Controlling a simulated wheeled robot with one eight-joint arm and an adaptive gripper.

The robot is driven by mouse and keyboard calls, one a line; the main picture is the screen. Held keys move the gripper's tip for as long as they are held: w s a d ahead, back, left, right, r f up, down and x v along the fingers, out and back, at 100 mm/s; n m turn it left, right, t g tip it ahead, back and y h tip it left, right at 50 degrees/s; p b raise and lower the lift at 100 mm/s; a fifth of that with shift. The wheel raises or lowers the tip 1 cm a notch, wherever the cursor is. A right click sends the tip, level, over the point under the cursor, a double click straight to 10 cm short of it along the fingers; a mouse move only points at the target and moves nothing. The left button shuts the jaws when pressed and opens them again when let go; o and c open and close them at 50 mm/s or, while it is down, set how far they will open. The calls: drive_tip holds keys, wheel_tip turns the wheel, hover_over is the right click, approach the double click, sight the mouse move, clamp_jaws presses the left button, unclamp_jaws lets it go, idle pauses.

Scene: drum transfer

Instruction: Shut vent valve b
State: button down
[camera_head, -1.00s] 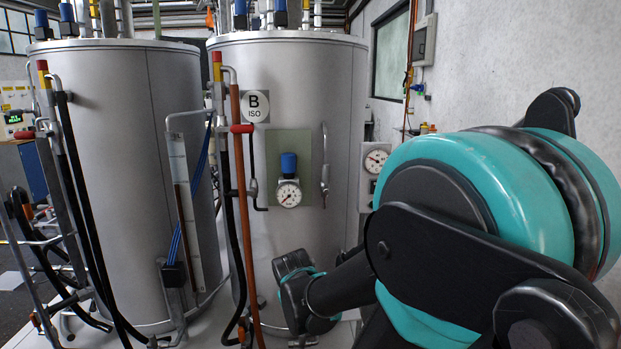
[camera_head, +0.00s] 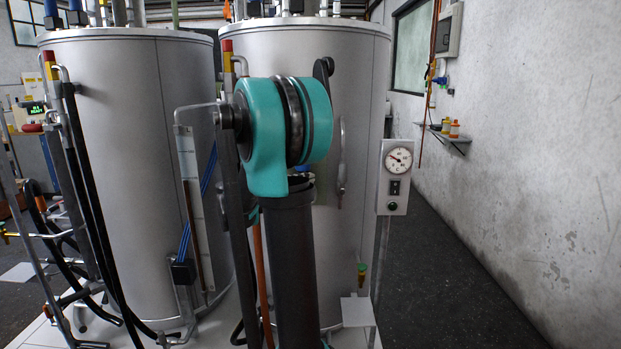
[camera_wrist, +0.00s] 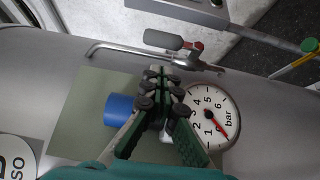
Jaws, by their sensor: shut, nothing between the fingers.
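A metal vent pipe with a valve (camera_wrist: 180,60) runs across the tank face in the wrist view, with a grey-and-red lever (camera_wrist: 170,41) on its far side. The same pipe (camera_head: 342,165) stands upright on the right tank in the head view. I cannot read a label on it. My gripper (camera_wrist: 160,77) is shut and empty, its fingertips close to the pipe in the picture; contact cannot be told. A blue knob (camera_wrist: 120,109) and a white pressure gauge (camera_wrist: 214,114) flank the fingers. In the head view my arm hides the gripper and most of this panel.
The left tank (camera_head: 135,150) stands beside the right tank (camera_head: 360,80). Floor along the right wall is free. A wall shelf (camera_head: 450,138) holds bottles.

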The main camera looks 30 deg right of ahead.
sight(343, 178)
drive_tip(key=d, duration=0.9)
drive_tip(key=shift+w, duration=0.15)
drive_tip(key=shift+d+r+y, duration=0.1)
drive_tip(key=shift+d+y, duration=0.05)
drive_tip(key=shift+y, duration=0.15)
